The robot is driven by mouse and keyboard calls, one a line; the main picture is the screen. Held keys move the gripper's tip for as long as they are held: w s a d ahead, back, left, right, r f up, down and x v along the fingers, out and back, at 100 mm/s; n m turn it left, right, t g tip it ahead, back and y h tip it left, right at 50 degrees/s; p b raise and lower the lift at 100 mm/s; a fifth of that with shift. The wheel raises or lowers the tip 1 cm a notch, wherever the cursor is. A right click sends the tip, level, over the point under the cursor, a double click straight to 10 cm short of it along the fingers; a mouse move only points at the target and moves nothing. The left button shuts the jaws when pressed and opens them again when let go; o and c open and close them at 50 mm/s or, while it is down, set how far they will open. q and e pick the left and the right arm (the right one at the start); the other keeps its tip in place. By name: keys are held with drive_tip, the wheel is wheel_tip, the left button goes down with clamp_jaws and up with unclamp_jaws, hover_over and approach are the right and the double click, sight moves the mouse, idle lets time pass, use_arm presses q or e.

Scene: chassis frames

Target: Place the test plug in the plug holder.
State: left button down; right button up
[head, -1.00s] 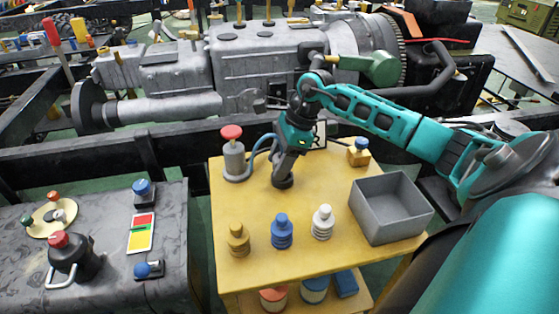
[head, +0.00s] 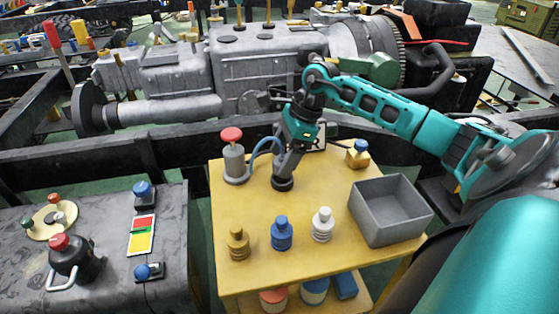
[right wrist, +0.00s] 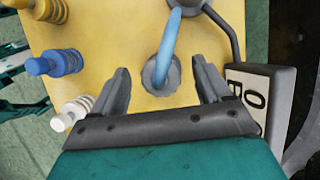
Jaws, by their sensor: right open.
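The grey test plug (right wrist: 156,80), with a blue hose (right wrist: 172,35) on its top, stands between the fingers of my right gripper (right wrist: 160,88) in the right wrist view. The fingers are open on either side of it, with gaps showing. In the head view my right gripper (head: 284,172) points down over a dark round piece (head: 283,184) on the yellow table (head: 235,275). The hose arches from a grey red-capped cylinder (head: 234,160) to the gripper. I cannot tell for sure which piece is the plug holder. My left gripper is not in view.
Brass (head: 238,242), blue (head: 281,234) and white (head: 322,225) fittings stand along the near side. A grey open bin (head: 392,230) and a brass block with a blue knob (head: 358,153) are at the right. A labelled box (right wrist: 262,100) stands beside the gripper.

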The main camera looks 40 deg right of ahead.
drive_tip(key=v, duration=0.9)
drive_tip(key=shift+d+r+p, duration=0.2)
drive_tip(key=shift+r+p, duration=0.1)
drive_tip(key=shift+p, duration=0.15)
drive_tip(key=shift+s, duration=0.1)
